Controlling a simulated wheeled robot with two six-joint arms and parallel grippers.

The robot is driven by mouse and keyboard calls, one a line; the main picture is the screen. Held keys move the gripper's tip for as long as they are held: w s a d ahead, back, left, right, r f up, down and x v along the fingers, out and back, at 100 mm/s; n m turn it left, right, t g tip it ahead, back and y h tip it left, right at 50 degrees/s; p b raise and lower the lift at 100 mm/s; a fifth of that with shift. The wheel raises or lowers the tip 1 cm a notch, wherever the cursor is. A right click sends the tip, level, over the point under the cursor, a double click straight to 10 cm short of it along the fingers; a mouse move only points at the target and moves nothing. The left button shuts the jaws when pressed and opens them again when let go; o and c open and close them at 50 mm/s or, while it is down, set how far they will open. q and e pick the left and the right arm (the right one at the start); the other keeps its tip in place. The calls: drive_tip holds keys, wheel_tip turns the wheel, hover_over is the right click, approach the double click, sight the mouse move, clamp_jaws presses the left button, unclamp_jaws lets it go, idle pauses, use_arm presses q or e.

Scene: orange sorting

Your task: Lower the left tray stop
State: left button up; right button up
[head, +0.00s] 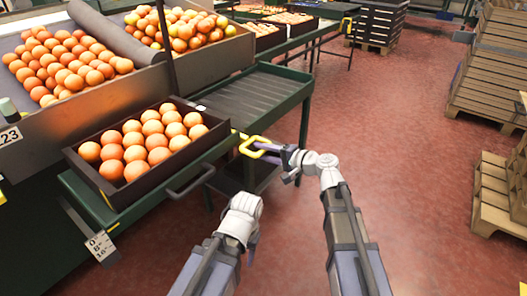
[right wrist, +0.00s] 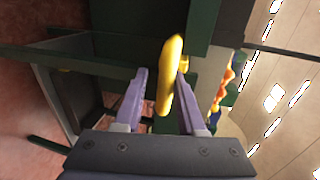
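A yellow loop handle (head: 253,146) stands out at the front edge of the green roller stand, just right of the dark crate of oranges (head: 174,172); I take it as the tray stop. In the right wrist view the yellow handle (right wrist: 170,75) stands upright between the fingers. My right gripper (head: 268,150) is open around the handle, also in the right wrist view (right wrist: 162,100). A gap shows on the left finger's side; the handle is close to the right finger. My left arm is low, in front of the stand; its fingers are hidden or too unclear to judge.
The green roller stand (head: 262,92) is empty right of the crate. A dark bar handle (head: 191,180) sticks out in front of the crate. Bins of oranges are behind. Pallets (head: 490,190) stand at the right, with clear red floor between.

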drive_tip(key=shift+o, duration=0.8)
drive_tip(key=p+v, duration=0.1)
drive_tip(key=v, duration=0.6)
drive_tip(key=shift+s+d+p, duration=0.2)
drive_tip(key=shift+d+p, duration=0.1)
drive_tip(key=shift+r, duration=0.1)
drive_tip(key=s+a+f+n+g+h+p, duration=0.2)
drive_tip(key=s+a+f+n+g+h, duration=0.2)
drive_tip(key=s+a+f+n+g, duration=0.4)
drive_tip(key=s+d+f+n+g+h+p, duration=0.1)
drive_tip(key=s+d+f+n+h, duration=0.15)
drive_tip(key=s+d+h, duration=0.35)
drive_tip(key=s+d+f+n+h+p, duration=0.1)
drive_tip(key=s+d+f+h, duration=0.2)
drive_tip(key=s, duration=0.5)
wheel_tip(320, 180, up, 37)
drive_tip(key=a+p, duration=0.1)
drive_tip(key=p, duration=3.6)
drive_tip(key=shift+a+r+h, duration=0.15)
drive_tip(key=shift+a+h, duration=0.1)
drive_tip(key=shift+h, duration=0.15)
